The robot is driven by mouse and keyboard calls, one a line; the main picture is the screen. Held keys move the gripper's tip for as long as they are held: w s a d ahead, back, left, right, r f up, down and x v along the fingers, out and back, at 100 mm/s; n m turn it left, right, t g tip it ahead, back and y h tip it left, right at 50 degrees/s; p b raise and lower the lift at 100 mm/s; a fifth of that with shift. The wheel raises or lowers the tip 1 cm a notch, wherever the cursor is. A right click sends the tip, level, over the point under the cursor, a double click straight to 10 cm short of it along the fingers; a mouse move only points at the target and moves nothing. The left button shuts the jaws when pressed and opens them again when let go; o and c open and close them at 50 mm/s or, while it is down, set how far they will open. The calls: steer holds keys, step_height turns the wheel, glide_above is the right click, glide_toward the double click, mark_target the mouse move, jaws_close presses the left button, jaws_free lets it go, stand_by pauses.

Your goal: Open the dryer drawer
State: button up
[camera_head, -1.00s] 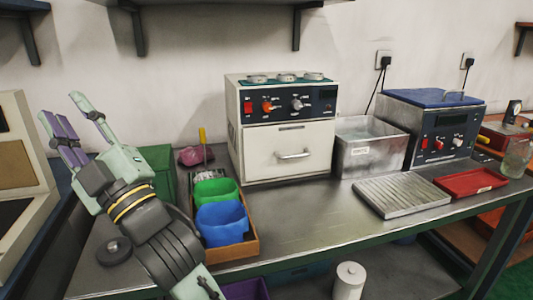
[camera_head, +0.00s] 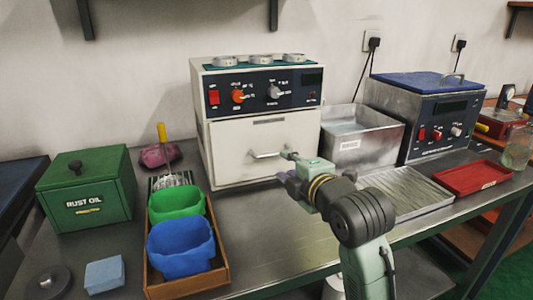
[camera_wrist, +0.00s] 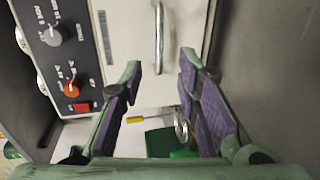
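The dryer (camera_head: 225,115) is a cream box with a dark control panel on the bench, left of centre in the head view. Its drawer (camera_head: 236,155) is closed, flush with the front, and has a silver bar handle (camera_head: 266,155). My gripper (camera_head: 286,164) is in front of the drawer, close to the right end of the handle. In the wrist view, my gripper (camera_wrist: 157,85) is open, with its two purple-padded fingers apart. The handle (camera_wrist: 159,38) stands beyond the fingertips, in line with the gap between them. Whether a finger touches it I cannot tell.
A metal basin (camera_head: 360,140) stands right of the dryer. A ribbed tray (camera_head: 405,190) and a red tray (camera_head: 472,178) lie further right. A wooden tray (camera_head: 190,283) with green and blue bins is left. Bench before the drawer is clear.

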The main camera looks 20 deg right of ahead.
mark_target(273, 155)
steer(key=p+x, duration=0.1)
steer(key=x, duration=0.9)
steer(key=shift+p, duration=0.35)
steer(key=shift+c, duration=0.2)
steer(key=shift+r, duration=0.1)
jaws_close()
